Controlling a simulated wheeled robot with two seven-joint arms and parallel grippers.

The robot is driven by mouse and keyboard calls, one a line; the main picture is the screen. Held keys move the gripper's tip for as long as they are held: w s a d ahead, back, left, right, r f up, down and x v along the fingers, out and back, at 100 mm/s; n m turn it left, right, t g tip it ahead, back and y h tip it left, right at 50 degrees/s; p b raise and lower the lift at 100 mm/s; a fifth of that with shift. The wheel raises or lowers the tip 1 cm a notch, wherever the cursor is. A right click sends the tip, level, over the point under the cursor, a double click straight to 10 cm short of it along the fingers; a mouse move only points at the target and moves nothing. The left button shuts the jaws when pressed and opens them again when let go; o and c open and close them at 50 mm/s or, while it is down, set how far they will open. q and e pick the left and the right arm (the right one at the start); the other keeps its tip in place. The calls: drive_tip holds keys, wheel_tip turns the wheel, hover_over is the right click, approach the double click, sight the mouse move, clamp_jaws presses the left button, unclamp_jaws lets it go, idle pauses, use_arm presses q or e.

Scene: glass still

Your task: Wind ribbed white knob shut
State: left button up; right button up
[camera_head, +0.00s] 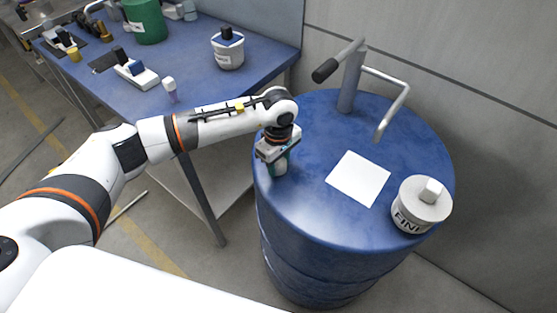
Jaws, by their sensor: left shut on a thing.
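My left gripper (277,158) points down at the left edge of the blue drum's top. It is shut on a small greenish item (281,168), mostly hidden by the fingers. No ribbed white knob can be made out there; the gripper covers whatever is between its fingers. A white tub (410,218) with a dark-lettered label stands on the drum's right side, with a pale block-like grip (431,190) on its lid. I cannot tell whether that grip is ribbed. My right gripper is not in view.
The blue drum (310,203) carries a grey hand pump (349,80) at the back and a white sheet (358,178) in the middle. A blue-topped bench (190,75) behind on the left holds a green container (146,20), a white tub (228,55) and small items.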

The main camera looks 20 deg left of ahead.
use_arm(q)
drive_tip(key=n, duration=0.3)
drive_tip(key=shift+n, duration=0.3)
drive_tip(key=n, duration=0.3)
drive_tip(key=shift+n, duration=0.4)
drive_tip(key=n, duration=0.8)
drive_tip(key=shift+f, duration=0.15)
drive_tip(key=o, duration=1)
